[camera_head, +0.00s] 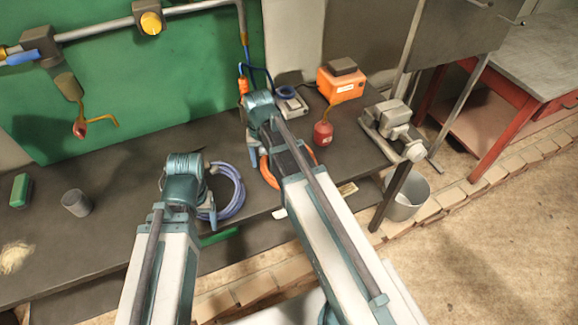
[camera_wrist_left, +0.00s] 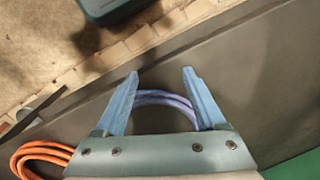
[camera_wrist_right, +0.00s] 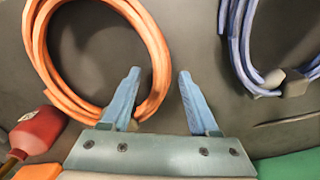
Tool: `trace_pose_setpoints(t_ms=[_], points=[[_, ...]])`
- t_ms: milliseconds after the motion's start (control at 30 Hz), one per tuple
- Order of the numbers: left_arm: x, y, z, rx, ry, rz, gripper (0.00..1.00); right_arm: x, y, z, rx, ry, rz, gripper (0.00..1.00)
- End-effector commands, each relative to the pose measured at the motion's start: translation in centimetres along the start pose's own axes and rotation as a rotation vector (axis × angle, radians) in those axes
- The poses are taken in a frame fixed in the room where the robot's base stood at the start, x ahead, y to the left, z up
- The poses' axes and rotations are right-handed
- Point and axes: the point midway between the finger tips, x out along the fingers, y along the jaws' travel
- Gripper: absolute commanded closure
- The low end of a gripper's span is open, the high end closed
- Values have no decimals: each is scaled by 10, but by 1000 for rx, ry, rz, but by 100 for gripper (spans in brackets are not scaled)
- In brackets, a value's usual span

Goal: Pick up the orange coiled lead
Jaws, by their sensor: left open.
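The orange coiled lead (camera_head: 265,173) lies on the dark bench, partly hidden by my right arm in the head view. In the right wrist view the lead (camera_wrist_right: 156,58) fills the upper left. My right gripper (camera_wrist_right: 159,72) is open and empty. Its left finger overlaps the ring and its right finger is outside it, so the near side of the coil shows between them; the height gap is unclear. My left gripper (camera_head: 210,213) is open beside the purple-blue coil (camera_head: 239,190). In the left wrist view that coil (camera_wrist_left: 165,98) shows between its fingers, and the orange lead (camera_wrist_left: 38,152) is at lower left.
An orange box (camera_head: 341,86) and a grey vice-like device (camera_head: 392,117) are farther right. A grey cup (camera_head: 76,203) and a green block (camera_head: 20,190) are at left. A bucket (camera_head: 408,198) stands below the bench.

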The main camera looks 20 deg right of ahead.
Motion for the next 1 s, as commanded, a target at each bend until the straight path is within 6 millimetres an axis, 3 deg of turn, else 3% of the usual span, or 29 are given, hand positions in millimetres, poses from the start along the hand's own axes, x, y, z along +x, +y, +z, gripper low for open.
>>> trace_pose_setpoints(t_ms=[33,333,1000], points=[[0,0,0,0,0,0,28,0,0,0,0,0,0,46],[0,0,0,0,0,0,28,0,0,0,0,0,0,100],[0,0,0,0,0,0,28,0,0,0,0,0,0,100]])
